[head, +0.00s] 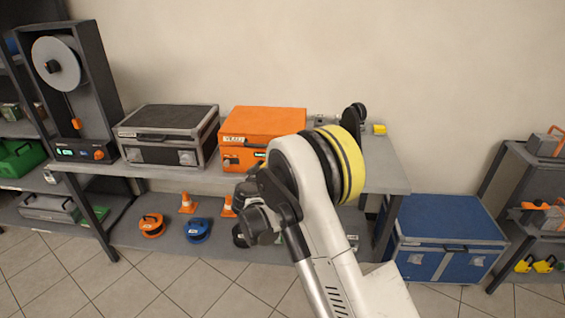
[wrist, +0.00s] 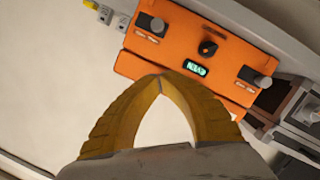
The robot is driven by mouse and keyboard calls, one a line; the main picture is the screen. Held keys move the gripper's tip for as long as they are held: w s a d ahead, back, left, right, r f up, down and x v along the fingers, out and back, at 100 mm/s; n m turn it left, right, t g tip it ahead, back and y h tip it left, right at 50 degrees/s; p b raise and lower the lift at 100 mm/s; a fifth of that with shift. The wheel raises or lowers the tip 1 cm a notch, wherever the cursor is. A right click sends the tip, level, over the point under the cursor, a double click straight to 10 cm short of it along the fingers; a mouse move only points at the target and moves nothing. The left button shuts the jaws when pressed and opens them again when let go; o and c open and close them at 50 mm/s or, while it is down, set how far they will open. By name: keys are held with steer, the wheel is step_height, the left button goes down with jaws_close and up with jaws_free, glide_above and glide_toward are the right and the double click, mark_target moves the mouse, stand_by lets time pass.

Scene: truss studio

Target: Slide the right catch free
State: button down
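The orange case (head: 262,123) stands on the grey bench, its front partly hidden by my arm in the head view. The wrist view appears roughly upside down against the head view. There the case front (wrist: 180,62) shows two dark catches with grey knobs. One catch (wrist: 150,26) is at upper left, on the yellow block's side, likely the right one; the other (wrist: 256,78) is at right. A black dial (wrist: 208,47) and lit display (wrist: 195,68) lie between them. My gripper (wrist: 160,78) has its yellow fingertips together, empty, overlapping the case edge in the picture; contact is unclear.
A black case (head: 168,134) stands left of the orange case, and a reel machine (head: 75,80) further left. A small yellow block (head: 379,129) is at the bench's right. Cones and reels sit on the lower shelf (head: 130,232). A blue chest (head: 445,235) stands right on the floor.

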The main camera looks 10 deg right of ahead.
steer(key=w+d+f+b, duration=0.1)
steer(key=w+d, duration=0.1)
steer(key=w+d+f+b, duration=0.2)
steer(key=w, duration=0.1)
steer(key=w+d+f+b, duration=0.1)
steer(key=w+d+b, duration=0.1)
steer(key=w, duration=0.1)
steer(key=shift+f, duration=0.3)
steer(key=shift+d+f, duration=0.25)
steer(key=shift+f, duration=0.05)
steer(key=d, duration=0.1)
steer(key=s+d, duration=0.1)
steer(key=d, duration=0.1)
steer(key=shift+s+d, duration=0.1)
steer(key=shift+d, duration=0.2)
